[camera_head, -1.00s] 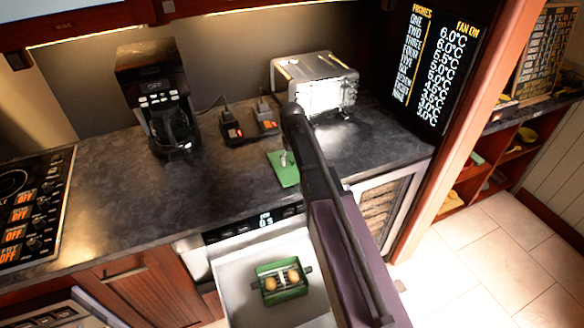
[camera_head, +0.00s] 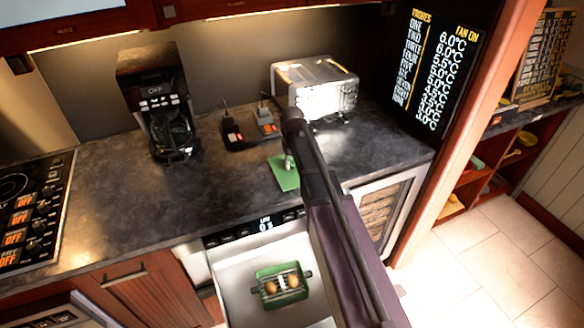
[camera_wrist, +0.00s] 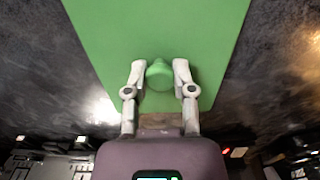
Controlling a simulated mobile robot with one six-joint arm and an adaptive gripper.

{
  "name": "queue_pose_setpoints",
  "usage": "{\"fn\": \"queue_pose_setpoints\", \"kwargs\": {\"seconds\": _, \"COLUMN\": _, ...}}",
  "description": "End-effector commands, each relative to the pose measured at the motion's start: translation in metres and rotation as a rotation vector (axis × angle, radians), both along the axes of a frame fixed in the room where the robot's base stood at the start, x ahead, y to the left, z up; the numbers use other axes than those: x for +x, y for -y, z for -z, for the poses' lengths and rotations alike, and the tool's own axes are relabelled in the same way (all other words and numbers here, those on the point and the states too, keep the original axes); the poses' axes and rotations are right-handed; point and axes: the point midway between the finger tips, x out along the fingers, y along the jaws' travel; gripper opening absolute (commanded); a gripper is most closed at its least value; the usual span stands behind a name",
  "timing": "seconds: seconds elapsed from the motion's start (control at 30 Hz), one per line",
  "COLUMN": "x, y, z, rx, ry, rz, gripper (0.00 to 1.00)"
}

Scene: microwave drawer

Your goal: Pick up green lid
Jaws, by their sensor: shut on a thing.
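The green lid (camera_head: 283,176) is a flat green rectangle on the dark counter, partly hidden behind my arm in the head view. In the wrist view the lid (camera_wrist: 205,30) fills the upper middle, with a round green knob (camera_wrist: 159,74) near its lower part. My gripper (camera_wrist: 159,72) has one finger on each side of the knob and is shut on it. In the head view my gripper (camera_head: 289,160) is over the lid, mostly hidden by the arm. I cannot tell whether the lid is touching the counter.
An open drawer (camera_head: 235,290) below the counter holds a green container (camera_head: 268,273) with round yellowish items. A coffee maker (camera_head: 158,100), a toaster (camera_head: 313,80) and two small dark devices (camera_head: 250,128) stand behind. The counter (camera_head: 120,200) left of the lid is clear.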

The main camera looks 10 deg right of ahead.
Motion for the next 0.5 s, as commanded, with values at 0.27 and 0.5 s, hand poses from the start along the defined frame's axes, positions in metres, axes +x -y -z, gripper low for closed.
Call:
{"fn": "queue_pose_setpoints", "kwargs": {"seconds": 0.27, "x": 0.0, "y": 0.0, "z": -0.007, "rx": 0.0, "ry": 0.0, "rz": 0.0, "gripper": 0.0}}
{"fn": "queue_pose_setpoints", "kwargs": {"seconds": 0.5, "x": 0.0, "y": 0.0, "z": -0.023, "rx": 0.0, "ry": 0.0, "rz": 0.0, "gripper": 0.0}}
